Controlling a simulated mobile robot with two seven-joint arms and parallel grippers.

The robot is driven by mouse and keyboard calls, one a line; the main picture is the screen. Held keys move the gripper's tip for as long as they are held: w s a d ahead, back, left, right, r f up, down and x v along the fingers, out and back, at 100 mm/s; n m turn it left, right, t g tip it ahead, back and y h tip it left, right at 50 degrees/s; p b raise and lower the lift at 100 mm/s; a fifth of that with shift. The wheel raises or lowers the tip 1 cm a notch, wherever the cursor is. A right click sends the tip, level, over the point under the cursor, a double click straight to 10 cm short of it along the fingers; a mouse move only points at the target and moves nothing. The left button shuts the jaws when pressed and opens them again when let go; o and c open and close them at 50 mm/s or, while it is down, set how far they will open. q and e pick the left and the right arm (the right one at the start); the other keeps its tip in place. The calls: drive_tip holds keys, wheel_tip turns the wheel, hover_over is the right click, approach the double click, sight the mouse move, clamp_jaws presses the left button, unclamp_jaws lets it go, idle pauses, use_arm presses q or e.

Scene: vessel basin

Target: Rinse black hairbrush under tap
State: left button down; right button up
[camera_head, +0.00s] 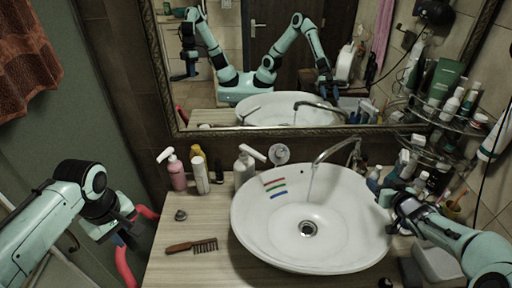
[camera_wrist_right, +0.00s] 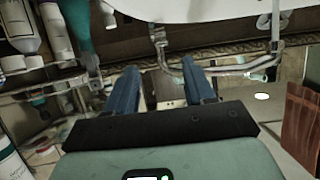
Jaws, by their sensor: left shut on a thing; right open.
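A brush or comb (camera_head: 192,246) with a brown handle and dark teeth lies on the counter left of the basin; I see no plainly black hairbrush. The curved metal tap (camera_head: 338,148) arches over the white basin (camera_head: 250,225), and a thin stream of water (camera_head: 310,182) seems to fall from it. My right gripper (camera_head: 396,222) is at the basin's right rim. In the right wrist view its two blue fingers (camera_wrist_right: 165,90) are apart with nothing held between them.
A pink pump bottle (camera_head: 177,172), a white bottle (camera_head: 200,175) and a white dispenser (camera_head: 244,166) stand behind the basin's left side. Crowded shelves (camera_head: 445,115) fill the right corner. The front left counter is mostly clear.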

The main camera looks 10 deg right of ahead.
sight(366, 171)
drive_tip(key=x, duration=1.1)
drive_tip(key=shift+w+f+p, duration=0.15)
drive_tip(key=shift+w+p, duration=0.15)
drive_tip(key=shift+p, duration=0.1)
drive_tip(key=shift+s, duration=0.1)
drive_tip(key=shift+c, duration=0.3)
clamp_jaws()
